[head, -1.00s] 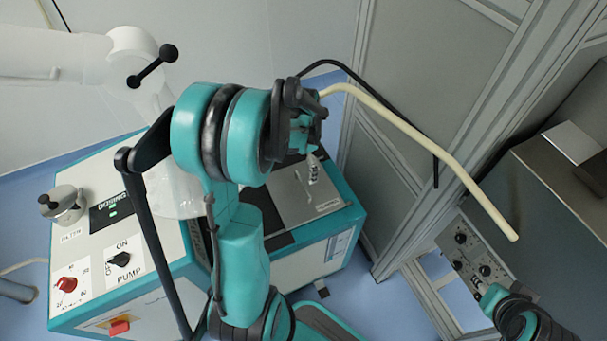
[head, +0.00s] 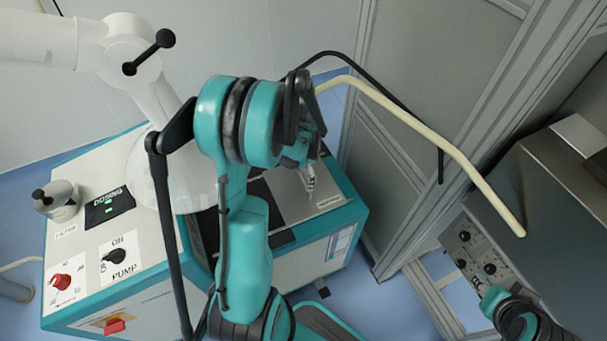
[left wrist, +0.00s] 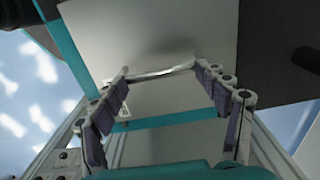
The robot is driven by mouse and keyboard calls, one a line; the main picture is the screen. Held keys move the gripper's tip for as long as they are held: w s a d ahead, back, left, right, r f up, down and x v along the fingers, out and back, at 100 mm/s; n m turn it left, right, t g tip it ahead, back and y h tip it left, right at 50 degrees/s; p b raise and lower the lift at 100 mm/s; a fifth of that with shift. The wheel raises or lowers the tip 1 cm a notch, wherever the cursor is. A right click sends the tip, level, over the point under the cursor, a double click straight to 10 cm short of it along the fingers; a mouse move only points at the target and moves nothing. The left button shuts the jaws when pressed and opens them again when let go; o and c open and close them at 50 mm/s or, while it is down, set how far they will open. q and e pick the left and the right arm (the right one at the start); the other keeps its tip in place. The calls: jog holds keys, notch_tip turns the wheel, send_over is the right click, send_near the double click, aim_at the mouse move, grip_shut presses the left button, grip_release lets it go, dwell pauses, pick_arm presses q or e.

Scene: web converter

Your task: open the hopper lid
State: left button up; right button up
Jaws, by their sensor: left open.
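The hopper lid (head: 284,198) is a flat grey metal plate on top of the teal-and-white machine, and it lies shut. In the left wrist view the lid (left wrist: 160,32) fills the upper middle, with a thin bright bar handle (left wrist: 163,71) across it. My left gripper (head: 309,181) is over the lid, pointing down. Its fingers are apart, and in the left wrist view the open left gripper (left wrist: 160,73) has one finger near each end of the handle. I cannot tell whether they touch it. My right arm's end shows at the lower right of the head view, its fingers unclear.
The panel with a red knob (head: 62,281) and pump switch (head: 115,256) is at left. A cream bent tube (head: 430,143) and grey frame posts (head: 425,190) stand close on the right.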

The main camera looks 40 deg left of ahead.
pick_arm(q)
jog(key=shift+s+d+r, duration=0.15)
jog(key=shift+s+d, duration=0.1)
grip_shut()
